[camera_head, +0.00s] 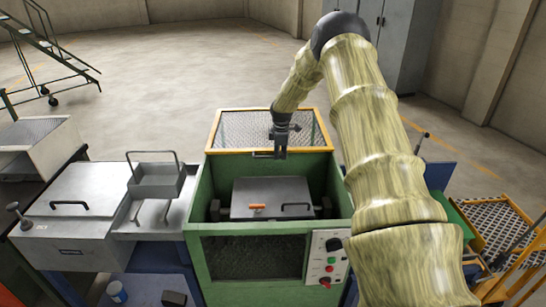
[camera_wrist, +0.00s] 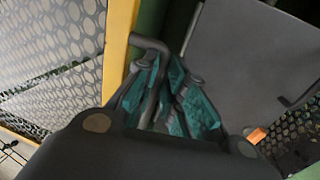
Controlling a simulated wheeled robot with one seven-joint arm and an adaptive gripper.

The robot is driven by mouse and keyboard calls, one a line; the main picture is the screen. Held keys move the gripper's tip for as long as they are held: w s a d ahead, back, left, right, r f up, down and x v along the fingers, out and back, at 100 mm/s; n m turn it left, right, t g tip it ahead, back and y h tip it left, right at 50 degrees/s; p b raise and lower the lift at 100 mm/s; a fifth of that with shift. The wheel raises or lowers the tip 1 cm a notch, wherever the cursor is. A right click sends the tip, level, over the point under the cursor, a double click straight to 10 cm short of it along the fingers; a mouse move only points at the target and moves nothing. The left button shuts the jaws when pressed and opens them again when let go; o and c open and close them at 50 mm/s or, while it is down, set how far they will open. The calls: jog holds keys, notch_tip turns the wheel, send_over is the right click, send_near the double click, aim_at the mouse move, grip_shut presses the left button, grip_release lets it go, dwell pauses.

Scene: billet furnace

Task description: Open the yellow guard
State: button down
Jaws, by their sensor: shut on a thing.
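The yellow guard (camera_head: 232,152), a yellow frame with a mesh panel, is at the top rear of the green machine. Its exact tilt is hard to tell. The opening below it is uncovered, showing a grey lid inside. The guard also shows at the left of the wrist view, with its yellow edge bar (camera_wrist: 118,45). My gripper (camera_head: 282,154) is at the middle of the guard's front bar, shut on its dark handle (camera_head: 262,155). In the wrist view the bent handle (camera_wrist: 152,45) runs between the teal finger pads, which partly hide it.
The grey lid (camera_head: 270,196) has an orange piece on it. A control panel (camera_head: 328,258) with buttons is on the front right. A grey bench with a tray (camera_head: 157,182) stands left. A yellow-framed rack (camera_head: 500,225) is at right. The floor behind is clear.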

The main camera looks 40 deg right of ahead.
dwell(0.3)
jog(key=c, duration=1.5)
grip_release()
jog(key=shift+r, duration=0.1)
jog(key=r, duration=0.3)
jog(key=s+a+r, duration=0.1)
jog(key=r, duration=0.7)
jog(key=shift+s+a+r, duration=0.15)
jog(key=shift+s+r, duration=0.1)
jog(key=shift+s, duration=0.05)
